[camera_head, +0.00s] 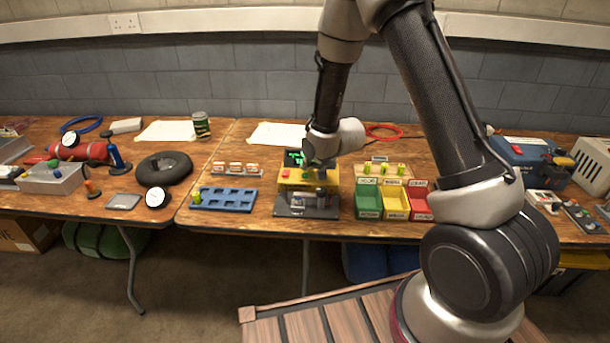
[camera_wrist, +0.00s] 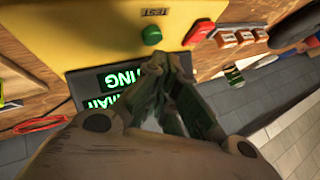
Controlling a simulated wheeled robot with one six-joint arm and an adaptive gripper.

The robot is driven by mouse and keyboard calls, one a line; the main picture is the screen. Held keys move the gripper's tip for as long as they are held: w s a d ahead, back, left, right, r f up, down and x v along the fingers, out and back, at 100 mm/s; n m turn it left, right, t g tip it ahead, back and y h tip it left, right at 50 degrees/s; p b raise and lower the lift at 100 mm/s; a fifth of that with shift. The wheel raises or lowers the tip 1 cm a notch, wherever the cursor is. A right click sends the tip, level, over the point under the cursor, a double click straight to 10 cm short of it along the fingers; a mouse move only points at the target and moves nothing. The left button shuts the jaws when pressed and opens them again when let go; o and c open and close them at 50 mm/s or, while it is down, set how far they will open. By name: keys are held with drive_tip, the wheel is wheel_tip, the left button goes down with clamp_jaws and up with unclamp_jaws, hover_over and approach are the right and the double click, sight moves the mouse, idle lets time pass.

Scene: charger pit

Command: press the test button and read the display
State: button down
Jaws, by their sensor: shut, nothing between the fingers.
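The yellow tester box (camera_head: 300,186) stands near the front edge of the table. In the wrist view its yellow face (camera_wrist: 90,28) carries a green button (camera_wrist: 152,36) under the label TEST, with a red button (camera_wrist: 199,32) to its right. The dark display (camera_wrist: 104,84) shows green letters. "TING" is readable on one line; the other line is partly hidden by my gripper. My gripper (camera_wrist: 166,62) is shut and empty. Its tips appear just below the green button in the wrist view; contact is not clear. In the head view my wrist hides part of the display (camera_head: 293,157).
A blue tray (camera_head: 224,207) lies left of the tester. Green (camera_head: 368,208), yellow (camera_head: 395,208) and red bins stand to its right. A rack with orange-and-white parts (camera_head: 237,168) sits behind the blue tray. A black ring (camera_head: 163,180) lies further left.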

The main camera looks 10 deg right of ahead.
sight(308, 175)
drive_tip(key=shift+r, duration=0.1)
drive_tip(key=shift+r, duration=2.4)
